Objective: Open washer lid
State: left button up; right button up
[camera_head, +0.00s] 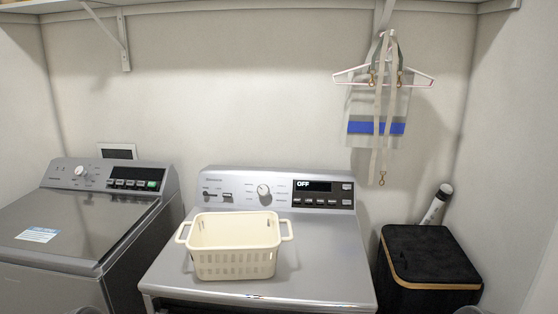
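The grey washer (62,266) with a top lid stands at the left, angled to the right. Its dark glossy lid (85,222) is shut and has a blue-and-white sticker (37,235) near the left. A control panel (100,176) with a round knob and a lit green button rises behind the lid. Neither of my grippers shows clearly. Only small grey rounded shapes show at the bottom edge, at lower left and lower right, and I cannot tell what they are.
A second grey machine (320,262) stands in the middle, its display reading OFF. A cream basket (235,262) sits on its top. A black hamper (430,262) stands at right, a hanger with bags (378,100) hangs on the wall, and a shelf runs above. A narrow gap separates the machines.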

aim_at(77, 229)
jog(key=u, duration=1.7)
jog(key=i, duration=1.35)
jog(key=z, duration=1.35)
